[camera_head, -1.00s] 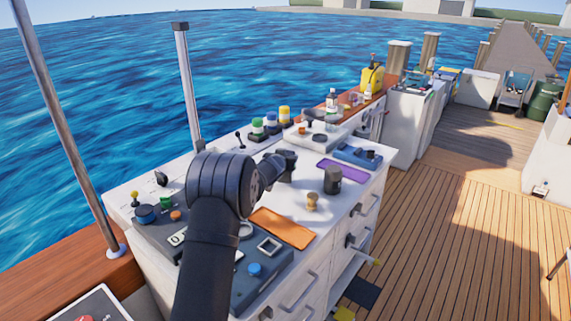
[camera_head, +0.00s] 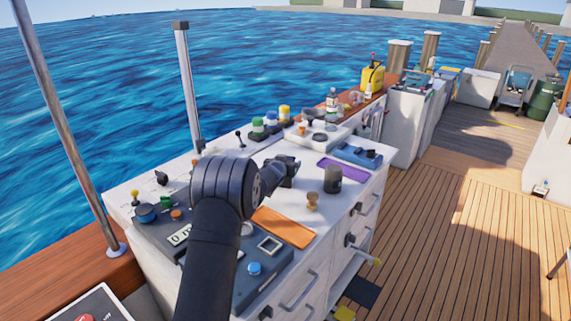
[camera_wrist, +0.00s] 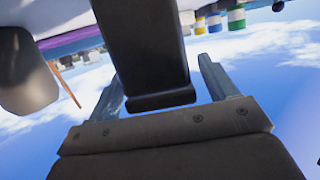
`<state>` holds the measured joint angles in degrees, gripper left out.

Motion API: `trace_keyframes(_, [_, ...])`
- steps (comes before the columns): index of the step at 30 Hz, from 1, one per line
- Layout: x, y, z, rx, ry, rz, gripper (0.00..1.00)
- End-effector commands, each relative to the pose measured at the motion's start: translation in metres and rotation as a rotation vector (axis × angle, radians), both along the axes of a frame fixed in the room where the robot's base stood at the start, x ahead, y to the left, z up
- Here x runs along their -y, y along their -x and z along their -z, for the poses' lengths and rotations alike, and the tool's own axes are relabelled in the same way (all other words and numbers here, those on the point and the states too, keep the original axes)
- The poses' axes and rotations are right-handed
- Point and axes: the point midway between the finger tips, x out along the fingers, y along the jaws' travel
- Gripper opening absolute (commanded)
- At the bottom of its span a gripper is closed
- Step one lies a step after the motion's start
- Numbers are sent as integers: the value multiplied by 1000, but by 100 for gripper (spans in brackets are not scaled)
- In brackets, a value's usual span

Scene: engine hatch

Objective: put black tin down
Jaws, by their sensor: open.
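A black, block-like thing with a rimmed end, which looks like the black tin (camera_wrist: 145,50), is between my fingers in the wrist view. My gripper (camera_wrist: 163,88) is open, with a visible gap between each finger and the tin's sides. In the head view my gripper (camera_head: 291,168) is over the white counter (camera_head: 308,175), and the tin is hard to tell from the dark fingers. The tin's far end is out of the wrist picture, so its contact with the counter does not show.
A dark grey canister (camera_head: 332,180) and a wooden peg-like piece (camera_head: 312,201) stand right of my gripper. A purple mat (camera_head: 343,171), an orange mat (camera_head: 283,227) and a blue device (camera_head: 358,154) lie around. Several coloured jars (camera_head: 271,124) stand behind.

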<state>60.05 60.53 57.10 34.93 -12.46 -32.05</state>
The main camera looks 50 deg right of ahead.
Motion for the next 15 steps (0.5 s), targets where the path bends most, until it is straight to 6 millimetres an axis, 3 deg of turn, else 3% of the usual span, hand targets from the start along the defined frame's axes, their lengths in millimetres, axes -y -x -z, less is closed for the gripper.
trace_keyframes(8, [-13, 5, -9, -1, 1, 1, 78])
trace_keyframes(15, [-50, 20, -22, 0, 1, 0, 78])
